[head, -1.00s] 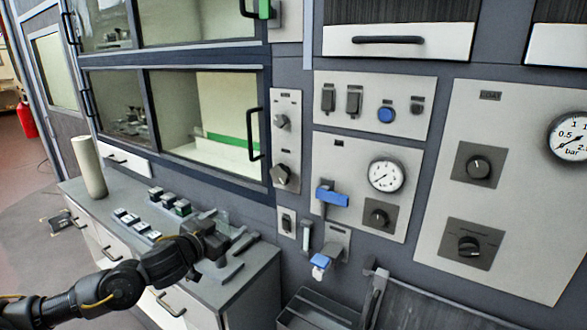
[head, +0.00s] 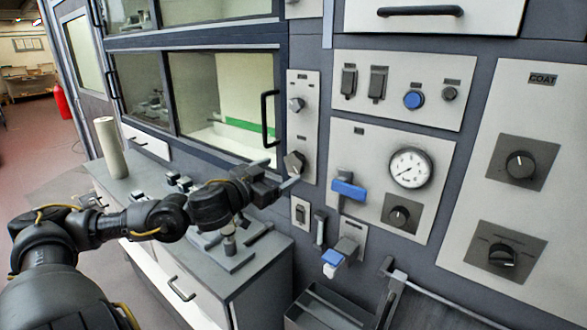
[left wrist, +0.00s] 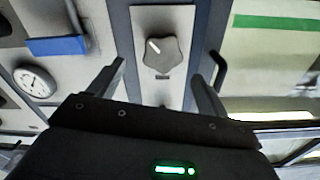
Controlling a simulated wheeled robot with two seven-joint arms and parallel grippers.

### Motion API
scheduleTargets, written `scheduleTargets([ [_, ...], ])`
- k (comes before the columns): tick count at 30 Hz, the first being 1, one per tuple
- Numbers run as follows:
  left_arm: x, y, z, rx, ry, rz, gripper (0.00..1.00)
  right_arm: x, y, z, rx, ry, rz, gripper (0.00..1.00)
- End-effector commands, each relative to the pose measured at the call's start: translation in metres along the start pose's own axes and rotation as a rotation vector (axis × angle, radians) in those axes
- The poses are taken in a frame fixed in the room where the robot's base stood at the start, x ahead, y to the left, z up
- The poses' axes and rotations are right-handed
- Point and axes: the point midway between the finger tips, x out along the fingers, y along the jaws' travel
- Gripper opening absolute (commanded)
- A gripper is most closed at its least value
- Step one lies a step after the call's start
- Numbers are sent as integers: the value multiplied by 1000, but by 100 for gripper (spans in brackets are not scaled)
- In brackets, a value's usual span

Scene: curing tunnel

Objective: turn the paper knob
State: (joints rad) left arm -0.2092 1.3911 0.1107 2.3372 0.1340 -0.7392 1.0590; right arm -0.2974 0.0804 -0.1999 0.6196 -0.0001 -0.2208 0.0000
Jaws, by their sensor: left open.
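A narrow light panel (head: 304,125) beside the glass-fronted cabinet carries two grey knobs, an upper one (head: 297,104) and a lower lobed one (head: 294,162). I cannot read their labels, so I cannot tell by text which is the paper knob. My left gripper (head: 276,173) is open and empty, just left of the lower knob. In the left wrist view a lobed knob with a white mark (left wrist: 162,52) lies ahead, between and beyond the two spread fingers (left wrist: 158,72), with no contact visible. My right gripper is not in view.
A blue-handled lever (head: 349,189), a gauge (head: 410,167) and another knob (head: 399,216) are right of the narrow panel. The cabinet's black door handle (head: 265,118) stands close to the gripper. Below is a counter with a pale cylinder (head: 110,147).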

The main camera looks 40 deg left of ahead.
Motion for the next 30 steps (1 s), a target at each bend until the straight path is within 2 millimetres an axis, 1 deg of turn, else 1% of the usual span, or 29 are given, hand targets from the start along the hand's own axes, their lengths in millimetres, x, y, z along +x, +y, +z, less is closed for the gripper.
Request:
scheduleTargets([
  [1, 3, 0, 1, 2, 4, -2, 78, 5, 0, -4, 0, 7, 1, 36],
  [3, 7, 0, 0, 1, 4, -2, 78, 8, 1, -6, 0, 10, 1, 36],
  [8, 15, -3, 0, 4, 3, -8, 78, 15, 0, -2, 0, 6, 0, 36],
  [12, 27, -7, -3, -5, 0, -15, 78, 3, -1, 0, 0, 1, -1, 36],
  [17, 43, -4, -4, -2, 1, -8, 78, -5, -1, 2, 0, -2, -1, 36],
  [21, 57, -5, -2, -1, -1, -9, 78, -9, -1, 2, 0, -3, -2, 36],
  [25, 66, -4, -1, 0, -2, -8, 78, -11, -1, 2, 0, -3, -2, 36],
  [30, 69, -3, 0, 3, -3, -7, 78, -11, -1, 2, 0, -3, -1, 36],
])
